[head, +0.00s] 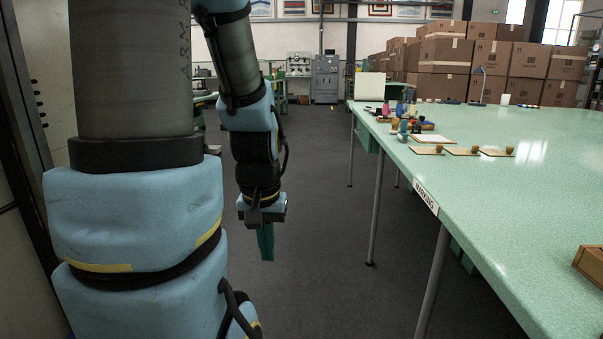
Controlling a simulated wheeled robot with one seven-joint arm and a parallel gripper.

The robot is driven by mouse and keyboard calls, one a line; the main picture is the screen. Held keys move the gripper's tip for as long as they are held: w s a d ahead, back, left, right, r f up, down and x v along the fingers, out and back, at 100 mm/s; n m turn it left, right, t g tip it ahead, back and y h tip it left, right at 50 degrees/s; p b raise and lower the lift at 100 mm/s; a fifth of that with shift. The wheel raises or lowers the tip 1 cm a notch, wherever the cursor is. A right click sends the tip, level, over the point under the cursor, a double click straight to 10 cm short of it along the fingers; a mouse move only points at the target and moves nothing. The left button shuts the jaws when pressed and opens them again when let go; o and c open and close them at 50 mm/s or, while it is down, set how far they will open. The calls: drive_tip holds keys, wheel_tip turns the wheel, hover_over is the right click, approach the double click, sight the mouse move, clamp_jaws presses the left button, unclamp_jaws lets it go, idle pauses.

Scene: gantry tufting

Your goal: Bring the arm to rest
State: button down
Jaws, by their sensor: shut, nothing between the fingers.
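My arm, blue and grey, stands at the left of the head view and hangs down over the floor. My gripper (266,243) points downward at the arm's end, with its teal fingers together and nothing between them. It is over the open floor, to the left of the table and apart from it.
A long green table (510,220) with a "MARKING" label (426,195) fills the right. On it are small wooden plates with knobs (462,151), coloured spools (403,127) and a wooden box (590,263). Cardboard boxes (445,55) are stacked behind. The grey floor (320,210) is clear.

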wheel_tip(320, 180, up, 21)
drive_tip(key=p, duration=1.8)
drive_tip(key=shift+p, duration=0.4)
drive_tip(key=c, duration=1.6)
unclamp_jaws()
